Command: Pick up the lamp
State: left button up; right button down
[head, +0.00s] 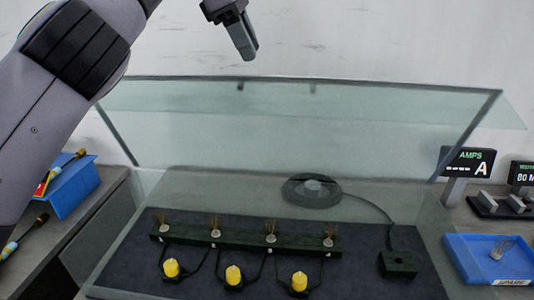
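A small clear lamp-like piece (503,248) lies in the blue tray (462,262) marked SPARE at the right edge. Several small clear, lamp-like pieces with thin wires, one at the left end (163,227), stand upright in a row on a dark bar (190,237) inside the glass case. My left gripper (246,50) is high at the top centre, pointing down, far from the tray and above the bar. Nothing shows in its fingers; they overlap from this side, so their gap is hidden. My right gripper is out of view.
The glass case has a tilted pane (300,125) below my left gripper. Yellow parts, one in the middle (233,275), sit wired before the bar. A cable disc (311,190) and black block (400,264) lie right. An AMPS display (467,163) stands behind the tray.

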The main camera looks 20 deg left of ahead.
aim_at(160, 216)
jog(key=k, duration=1)
